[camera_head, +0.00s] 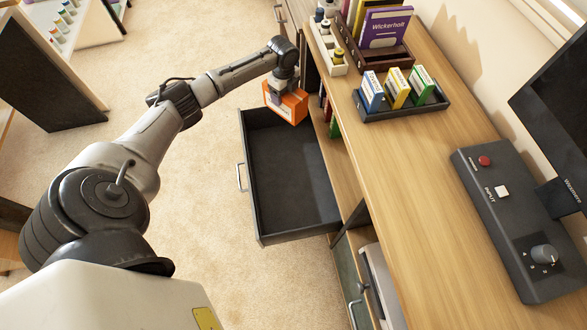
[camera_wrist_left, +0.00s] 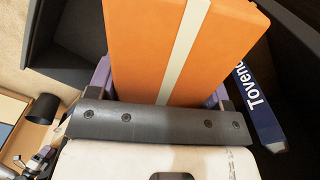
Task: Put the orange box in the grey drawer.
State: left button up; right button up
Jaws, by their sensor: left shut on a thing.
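The orange box (camera_head: 293,104) is held in my left gripper (camera_head: 279,91), at the far end of the grey drawer (camera_head: 285,165). The drawer is pulled out from the desk and its visible floor is bare. The box appears above the drawer's far rim; I cannot tell whether it touches it. In the left wrist view the orange box (camera_wrist_left: 150,40) with a pale stripe fills the space between the fingers. My right gripper is not in view.
A wooden desk (camera_head: 430,200) is on the right, with a card tray (camera_head: 405,108), a purple book (camera_head: 387,27), a control panel (camera_head: 510,210) and a monitor (camera_head: 555,110). A blue book (camera_wrist_left: 258,105) is close to the box in the left wrist view. Carpet left of the drawer is clear.

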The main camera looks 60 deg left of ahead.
pick_arm(q)
jog(key=s+d+f+m+b, duration=0.1)
jog(key=s+d+f, duration=0.4)
jog(key=d+f, duration=0.15)
jog(key=s+d+f+m+b, duration=0.1)
jog(key=s+d+f+m, duration=0.1)
jog(key=s+d+f, duration=0.45)
jog(key=shift+w+a+f+b, duration=0.3)
jog(key=shift+f+b, duration=0.75)
jog(key=shift+f, duration=0.95)
jog(key=shift+w+a+f+b, duration=0.3)
jog(key=shift+f+b, duration=0.7)
jog(key=shift+f, duration=1)
jog(key=shift+w+a+f+b, duration=0.25)
jog(key=shift+f+b, duration=0.8)
jog(key=shift+f, duration=0.95)
jog(key=shift+d, duration=0.1)
jog(key=o, duration=0.6)
jog(key=shift+f, duration=0.1)
jog(key=o, duration=0.4)
jog(key=shift+o, duration=0.2)
